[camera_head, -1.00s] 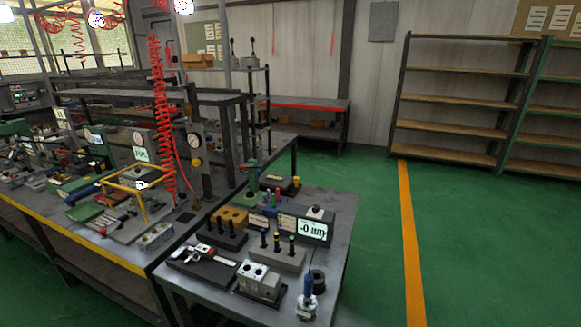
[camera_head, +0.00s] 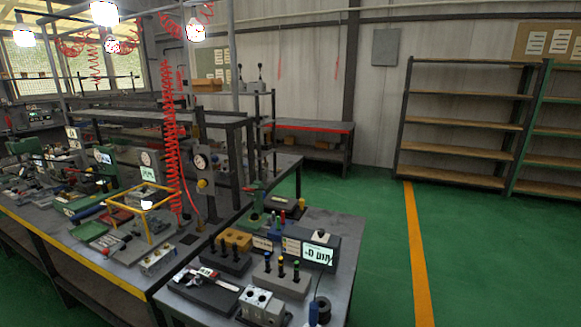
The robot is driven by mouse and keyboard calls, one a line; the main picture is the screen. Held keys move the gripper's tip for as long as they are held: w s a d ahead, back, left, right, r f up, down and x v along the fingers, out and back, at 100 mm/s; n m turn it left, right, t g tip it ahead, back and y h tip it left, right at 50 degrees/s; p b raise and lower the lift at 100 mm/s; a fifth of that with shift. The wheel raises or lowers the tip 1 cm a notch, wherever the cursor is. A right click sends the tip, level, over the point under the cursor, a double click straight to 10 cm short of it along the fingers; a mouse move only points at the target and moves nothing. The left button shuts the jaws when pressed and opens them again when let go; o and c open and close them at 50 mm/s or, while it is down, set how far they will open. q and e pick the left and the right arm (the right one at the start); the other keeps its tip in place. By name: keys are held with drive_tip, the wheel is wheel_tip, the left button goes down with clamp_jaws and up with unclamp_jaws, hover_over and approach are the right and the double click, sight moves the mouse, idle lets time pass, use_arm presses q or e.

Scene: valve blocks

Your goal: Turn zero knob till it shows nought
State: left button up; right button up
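A dark box with a lit white display (camera_head: 318,254) stands towards the back right of the near metal table (camera_head: 345,236). The display's text is small and seems to read "-0" followed by unclear letters. A small dark knob (camera_head: 322,233) sits on top of this box; I cannot tell whether it is the zero knob. Neither of my grippers shows in the view.
A grey block with coloured pins (camera_head: 281,282), a caliper on a dark block (camera_head: 215,283) and a metal valve block (camera_head: 262,306) crowd the near table. A longer workbench (camera_head: 60,235) adjoins at left. Green floor at right is clear; shelves (camera_head: 462,122) stand behind.

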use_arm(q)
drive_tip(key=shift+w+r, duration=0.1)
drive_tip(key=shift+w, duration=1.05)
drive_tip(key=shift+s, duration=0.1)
